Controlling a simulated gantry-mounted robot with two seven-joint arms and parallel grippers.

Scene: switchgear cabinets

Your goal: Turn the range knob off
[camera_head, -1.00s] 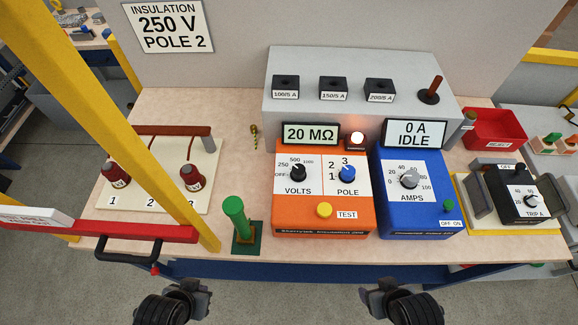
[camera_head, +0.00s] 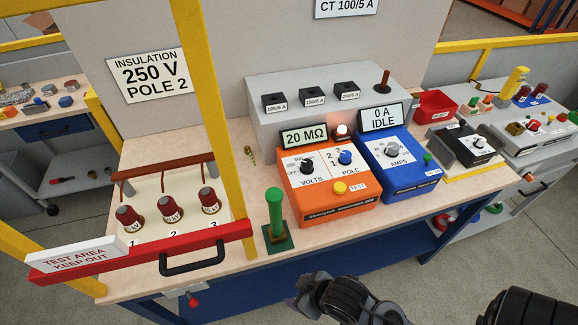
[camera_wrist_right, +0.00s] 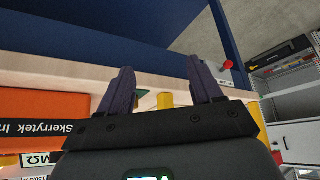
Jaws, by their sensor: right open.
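The orange insulation tester (camera_head: 325,205) stands on the bench and its display reads 20 MΩ. Its black VOLTS range knob (camera_head: 306,167) is on the left of its panel, with the blue POLE knob (camera_head: 345,157) beside it. The VOLTS pointer's exact setting is too small to read surely. My right gripper (camera_head: 304,297) is low in front of the bench, apart from the tester. In the right wrist view its two fingers are spread with nothing held between them (camera_wrist_right: 163,85). The tester's orange side (camera_wrist_right: 40,125) shows there at left. My left gripper is not in view.
A green post (camera_head: 275,213) stands left of the tester, and a blue current unit (camera_head: 398,180) stands close on its right. A red barrier (camera_head: 140,252) with a black handle and a yellow post (camera_head: 204,110) are at left. The bench front edge lies between gripper and tester.

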